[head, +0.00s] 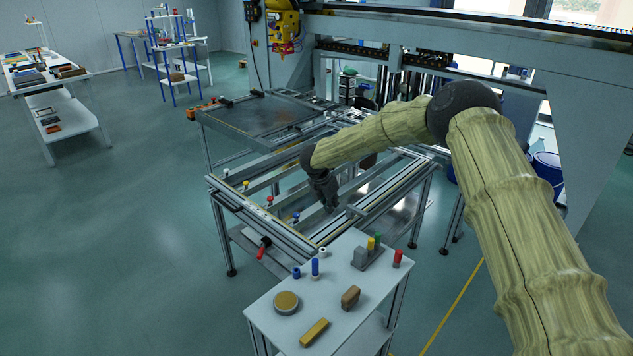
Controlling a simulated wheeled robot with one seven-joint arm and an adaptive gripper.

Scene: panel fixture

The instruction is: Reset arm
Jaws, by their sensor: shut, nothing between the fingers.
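My arm comes in from the right of the head view and bends down over the panel fixture (222,196), a metal frame of rails on legs. My gripper (331,206) points down over the open middle of the frame, near its front rails. It is shut and holds nothing. The fingertips are small and dark, and I cannot tell how far they are above the rails. Several small coloured knobs, among them a red one (269,199) and a blue one (295,216), stand along the frame to the left of my gripper.
A white side table (335,290) in front of the fixture carries a round tin (286,302), a yellow block (314,332), a brown block (350,297) and a red cylinder (398,258).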

